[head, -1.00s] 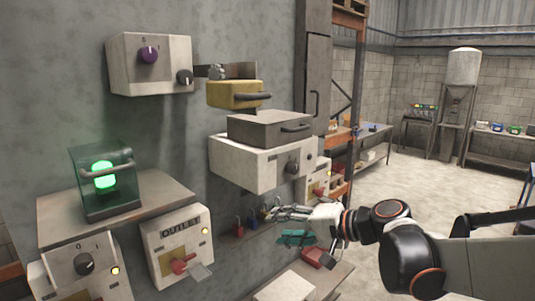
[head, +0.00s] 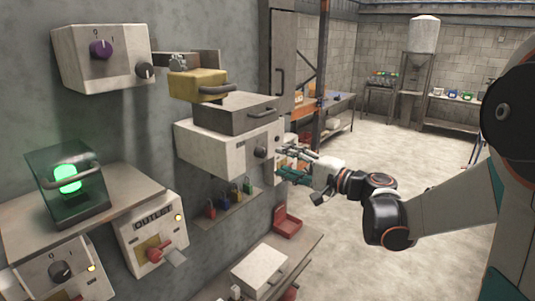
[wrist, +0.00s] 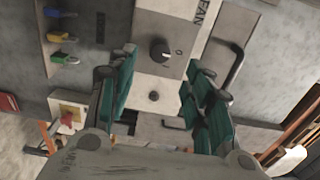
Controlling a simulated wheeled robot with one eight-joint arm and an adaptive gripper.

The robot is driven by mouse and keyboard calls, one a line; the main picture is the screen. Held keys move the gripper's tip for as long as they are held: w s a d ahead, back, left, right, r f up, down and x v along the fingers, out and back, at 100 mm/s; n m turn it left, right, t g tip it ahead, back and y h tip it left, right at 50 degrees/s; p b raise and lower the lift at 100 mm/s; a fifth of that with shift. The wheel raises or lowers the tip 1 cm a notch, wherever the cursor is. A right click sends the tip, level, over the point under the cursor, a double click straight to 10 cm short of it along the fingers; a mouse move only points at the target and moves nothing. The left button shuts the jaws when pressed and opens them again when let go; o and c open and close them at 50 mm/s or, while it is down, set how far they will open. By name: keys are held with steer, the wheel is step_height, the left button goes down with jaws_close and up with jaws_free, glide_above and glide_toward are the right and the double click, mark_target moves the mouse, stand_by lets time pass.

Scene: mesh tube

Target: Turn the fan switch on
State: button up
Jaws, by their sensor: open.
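A white switch box (head: 220,150) is mounted on the wall, with a dark rotary knob (head: 260,152) on its front. In the wrist view the knob (wrist: 161,51) has a pale pointer line and an "O" mark beside it. Sideways lettering there appears to read FAN. My gripper (head: 281,163) is open and empty in front of the box, to the right of the knob and apart from it. In the wrist view its teal fingers (wrist: 160,95) are spread wide, with the knob beyond the gap between them. The knob's exact setting is hard to tell.
A grey handled box (head: 235,112) sits on top of the switch box, and a yellow handled box (head: 198,86) is above. An OUTLET switch (head: 152,230) and a green lamp (head: 67,178) are left. Open floor lies right.

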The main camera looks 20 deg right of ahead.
mark_target(265, 154)
steer(key=x, duration=0.7)
steer(key=shift+p, duration=0.4)
steer(key=shift+c, duration=0.6)
steer(key=c, duration=1)
